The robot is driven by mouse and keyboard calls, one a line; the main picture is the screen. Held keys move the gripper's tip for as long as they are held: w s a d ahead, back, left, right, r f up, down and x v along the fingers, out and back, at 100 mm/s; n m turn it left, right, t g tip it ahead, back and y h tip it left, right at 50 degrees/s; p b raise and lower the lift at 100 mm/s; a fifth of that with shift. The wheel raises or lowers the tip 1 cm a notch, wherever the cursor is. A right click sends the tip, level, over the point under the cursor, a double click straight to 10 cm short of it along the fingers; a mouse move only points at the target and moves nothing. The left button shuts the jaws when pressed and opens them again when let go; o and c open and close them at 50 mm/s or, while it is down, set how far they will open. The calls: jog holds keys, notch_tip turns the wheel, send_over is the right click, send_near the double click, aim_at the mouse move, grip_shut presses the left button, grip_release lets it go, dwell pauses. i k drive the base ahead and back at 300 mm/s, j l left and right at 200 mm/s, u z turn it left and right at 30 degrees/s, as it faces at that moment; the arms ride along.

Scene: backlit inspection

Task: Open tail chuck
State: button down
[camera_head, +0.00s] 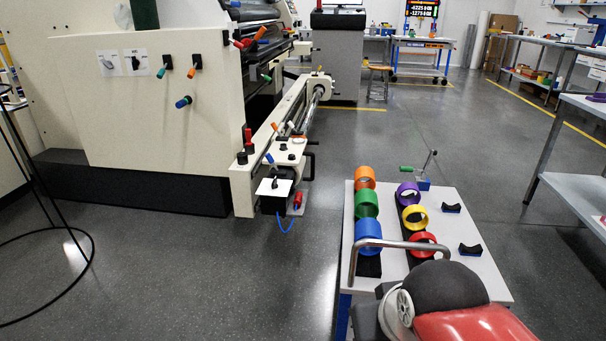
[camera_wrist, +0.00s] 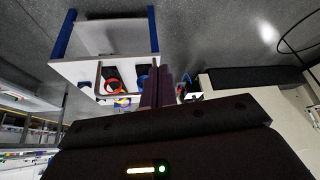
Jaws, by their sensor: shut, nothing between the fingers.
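The cream machine (camera_head: 160,110) stands at left with a long shaft (camera_head: 312,100) along its right side. A round collar (camera_head: 322,86) sits at the shaft's far end; I cannot tell for sure whether it is the tail chuck. Several levers and knobs with orange, blue, red and black grips sit on the near end block (camera_head: 288,150). My gripper shows in the wrist view (camera_wrist: 166,74), its dark fingers together and empty, apart from the machine. In the head view my arm is at the lower right and the fingers are not seen.
A white-topped cart (camera_head: 455,215) with orange, green, blue, purple, yellow and red rings stands near my arm; it also shows in the wrist view (camera_wrist: 88,70). A bent metal handle (camera_head: 400,245) rises at its near side. Grey floor (camera_head: 250,285) lies open between machine and cart.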

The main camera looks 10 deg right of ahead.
aim_at(289, 173)
jog(key=i+j, duration=0.2)
jog(key=j, duration=0.15)
jog(key=i+j+z, duration=0.1)
jog(key=j, duration=0.25)
jog(key=i+j, duration=0.3)
jog(key=i+j+z, duration=0.1)
jog(key=j, duration=0.35)
jog(key=i+j+z, duration=0.1)
jog(key=i+j, duration=0.15)
jog(key=j, duration=0.15)
jog(key=i+j, duration=0.2)
jog(key=j, duration=0.2)
jog(key=i+z, duration=0.25)
jog(key=i, duration=0.95)
jog(key=i+l, duration=0.15)
jog(key=i, duration=0.35)
